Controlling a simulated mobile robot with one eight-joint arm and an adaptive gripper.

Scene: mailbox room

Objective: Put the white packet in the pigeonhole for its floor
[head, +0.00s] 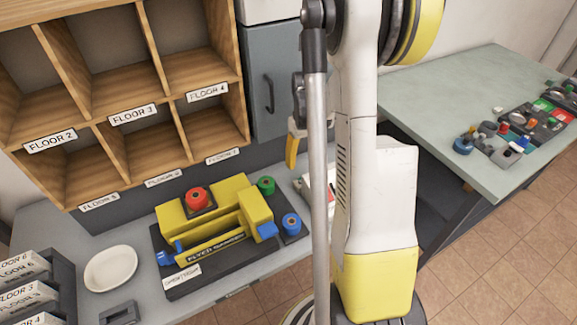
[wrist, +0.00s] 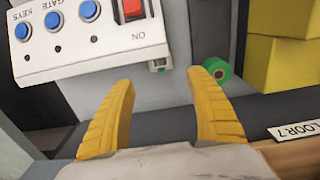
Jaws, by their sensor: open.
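The wooden pigeonhole unit (head: 90,110) stands at the left in the head view. Its upper row has labels FLOOR 2, FLOOR 3 and FLOOR 4; the lower labels are small, and the visible compartments look empty. The wrist view shows a FLOOR 7 label (wrist: 294,131) at right. My gripper (wrist: 165,95) has two yellow fingers spread wide with nothing between them. In the head view one yellow finger (head: 291,152) shows right of the unit, partly hidden by my arm. I cannot make out the white packet in either view.
A yellow machine (head: 210,215) with red, green and blue knobs sits on the grey counter, beside a white dish (head: 110,268). A labelled rack (head: 30,285) is at front left. A white switch panel (wrist: 90,35) is ahead of my fingers. A green table (head: 450,100) holds small items.

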